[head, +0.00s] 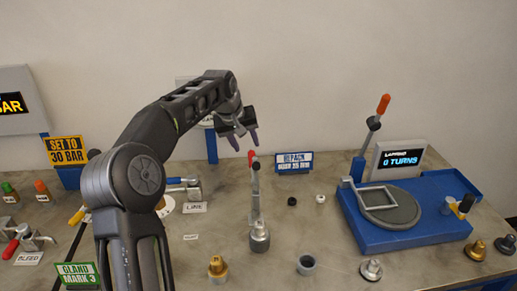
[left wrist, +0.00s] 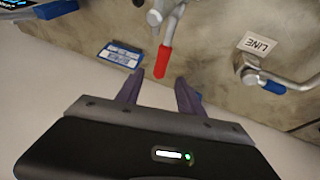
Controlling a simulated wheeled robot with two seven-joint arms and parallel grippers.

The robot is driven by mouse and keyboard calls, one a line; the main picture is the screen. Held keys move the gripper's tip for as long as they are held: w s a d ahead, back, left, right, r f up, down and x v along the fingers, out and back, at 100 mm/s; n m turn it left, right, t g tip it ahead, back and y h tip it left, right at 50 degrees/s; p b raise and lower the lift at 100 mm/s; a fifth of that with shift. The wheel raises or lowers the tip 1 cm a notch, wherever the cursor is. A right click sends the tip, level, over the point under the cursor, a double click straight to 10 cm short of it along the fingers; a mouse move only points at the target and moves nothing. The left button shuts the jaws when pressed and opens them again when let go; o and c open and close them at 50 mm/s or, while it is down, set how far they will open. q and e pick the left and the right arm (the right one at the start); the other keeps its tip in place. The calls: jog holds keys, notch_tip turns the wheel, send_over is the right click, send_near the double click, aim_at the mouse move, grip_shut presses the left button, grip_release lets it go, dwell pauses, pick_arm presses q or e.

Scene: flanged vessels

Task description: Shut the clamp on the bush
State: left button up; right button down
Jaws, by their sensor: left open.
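A grey metal clamp (head: 255,195) with a red-tipped handle (head: 252,158) stands near the middle of the bench, its lever upright. At its foot is a round grey metal piece (head: 260,238), which may be the bush; I cannot tell whether the clamp touches it. My left gripper (head: 244,138) is open and empty, just above the red handle tip. In the left wrist view, the red handle (left wrist: 164,62) points towards the gap between my open fingers (left wrist: 158,88), with nothing between them. My right gripper is not in view.
A blue lapping station (head: 430,238) with a round plate and an orange-tipped lever (head: 383,104) stands to the right. A blue repack sign (head: 295,162) is behind the clamp. Valves stand at the left.

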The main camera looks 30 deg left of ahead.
aim_at(251, 156)
pick_arm(q)
jog(key=p+x, duration=0.2)
jog(key=x, duration=0.5)
jog(key=shift+s+f, duration=0.1)
jog(key=shift+f, duration=0.2)
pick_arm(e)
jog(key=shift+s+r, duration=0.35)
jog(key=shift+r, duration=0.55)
pick_arm(q)
jog(key=shift+c, duration=0.5)
grip_shut()
